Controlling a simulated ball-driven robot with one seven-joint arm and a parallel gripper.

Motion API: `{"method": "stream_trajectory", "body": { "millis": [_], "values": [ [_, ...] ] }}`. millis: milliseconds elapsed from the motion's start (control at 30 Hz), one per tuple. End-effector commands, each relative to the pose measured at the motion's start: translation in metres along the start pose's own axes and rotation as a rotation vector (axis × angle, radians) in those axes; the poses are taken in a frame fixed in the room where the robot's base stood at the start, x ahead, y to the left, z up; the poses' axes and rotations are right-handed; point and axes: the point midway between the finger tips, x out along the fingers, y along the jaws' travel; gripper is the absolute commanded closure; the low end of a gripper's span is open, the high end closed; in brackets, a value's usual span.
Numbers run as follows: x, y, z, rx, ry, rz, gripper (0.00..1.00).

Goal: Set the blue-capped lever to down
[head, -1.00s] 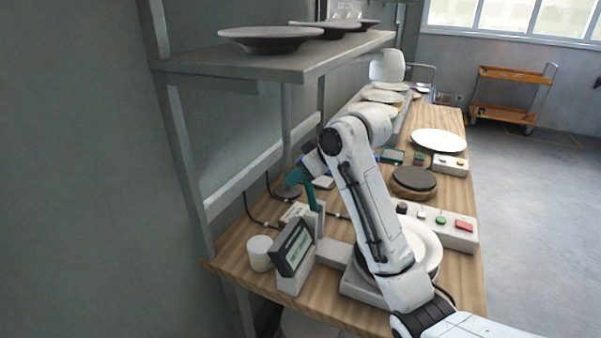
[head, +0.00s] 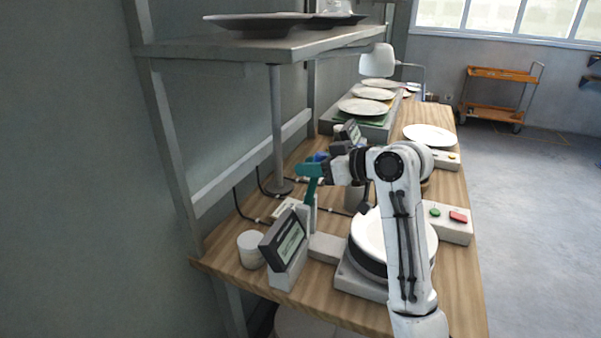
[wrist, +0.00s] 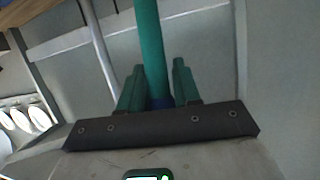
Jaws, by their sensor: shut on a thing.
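The lever (head: 311,190) is a teal bar that rises beside the tilted display box at the near left of the bench. A bit of its blue cap (head: 319,156) shows at my gripper in the head view. My gripper (head: 311,169) is at the lever's top end, with its teal fingers shut on it. In the wrist view, the lever (wrist: 150,40) runs between the fingers of my gripper (wrist: 159,66), with the blue cap (wrist: 160,103) close to the palm. The lever looks upright or slightly tilted; its pivot is hidden.
The display box (head: 287,246) and a white cylinder (head: 250,249) stand near the lever. A white plate (head: 367,233) sits on a stand to the right, partly behind my arm. A button box (head: 449,224) is further right. A shelf (head: 270,48) with dark plates overhangs the left.

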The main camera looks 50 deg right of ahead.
Motion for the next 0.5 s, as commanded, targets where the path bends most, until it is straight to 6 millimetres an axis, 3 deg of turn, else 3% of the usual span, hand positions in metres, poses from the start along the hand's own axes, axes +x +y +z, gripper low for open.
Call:
{"method": "stream_trajectory", "body": {
  "millis": [33, 500],
  "values": [
    [-0.003, 0.002, 0.011, 0.009, 0.046, -0.003, 1.00],
    [-0.034, 0.009, 0.028, 0.060, 0.367, -0.036, 1.00]
  ]
}}
